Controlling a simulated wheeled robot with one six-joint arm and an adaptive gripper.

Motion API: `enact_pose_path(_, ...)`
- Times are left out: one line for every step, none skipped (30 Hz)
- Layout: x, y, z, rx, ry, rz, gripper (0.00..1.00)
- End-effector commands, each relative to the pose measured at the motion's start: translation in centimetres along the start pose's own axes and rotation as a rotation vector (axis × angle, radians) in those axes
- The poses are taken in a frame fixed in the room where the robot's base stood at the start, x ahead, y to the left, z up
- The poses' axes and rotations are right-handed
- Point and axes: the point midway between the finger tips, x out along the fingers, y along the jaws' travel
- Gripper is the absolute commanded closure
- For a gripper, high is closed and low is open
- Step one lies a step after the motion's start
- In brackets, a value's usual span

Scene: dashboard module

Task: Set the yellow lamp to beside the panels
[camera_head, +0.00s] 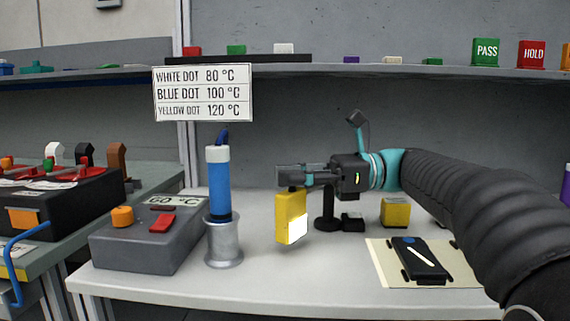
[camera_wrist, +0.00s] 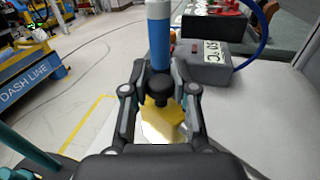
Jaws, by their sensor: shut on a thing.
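The yellow lamp (camera_head: 288,218) is a yellow block with a bright white face. It hangs from my gripper (camera_head: 291,178) above the white bench, right of the metal holder. In the wrist view the lamp (camera_wrist: 160,122) shows below a black knob between the fingers of my gripper (camera_wrist: 160,92), which is shut on it. Part of the lamp is hidden by the knob and fingers. A dark module (camera_head: 420,259) with a white stripe and blue dot lies on a cream mat (camera_head: 378,250) at the right. I cannot tell which things are the panels.
A blue iron (camera_head: 217,181) stands in a metal holder (camera_head: 223,240), close left of the lamp. A grey control box (camera_head: 150,240) stands further left. A black stand (camera_head: 326,207) and a yellow block (camera_head: 395,212) are behind. The bench front is clear.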

Motion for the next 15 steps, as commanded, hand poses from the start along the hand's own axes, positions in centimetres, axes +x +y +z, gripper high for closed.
enact_pose_path(0.02,0.35,0.1,0.0,0.001,0.016,1.0)
enact_pose_path(0.03,0.51,0.08,0.0,0.001,0.024,1.0)
enact_pose_path(0.05,0.72,0.06,0.0,0.002,0.035,1.0)
enact_pose_path(0.06,0.84,0.04,0.0,0.002,0.041,1.0)
enact_pose_path(0.08,0.94,0.03,0.0,0.002,0.046,1.0)
enact_pose_path(0.1,1.03,0.01,0.0,0.002,0.051,1.0)
enact_pose_path(0.11,1.09,0.0,0.0,0.002,0.054,1.0)
enact_pose_path(0.12,1.13,-0.01,0.0,0.002,0.057,1.0)
enact_pose_path(0.14,1.17,-0.02,0.0,0.002,0.059,1.0)
enact_pose_path(0.15,1.19,-0.03,0.0,0.002,0.06,1.0)
enact_pose_path(0.16,1.21,-0.03,0.0,0.002,0.061,1.0)
enact_pose_path(0.17,1.21,-0.04,0.0,0.002,0.062,1.0)
enact_pose_path(0.18,1.21,-0.04,0.0,0.002,0.062,1.0)
enact_pose_path(0.18,1.2,-0.05,0.0,0.002,0.062,1.0)
enact_pose_path(0.19,1.2,-0.05,0.0,0.002,0.062,1.0)
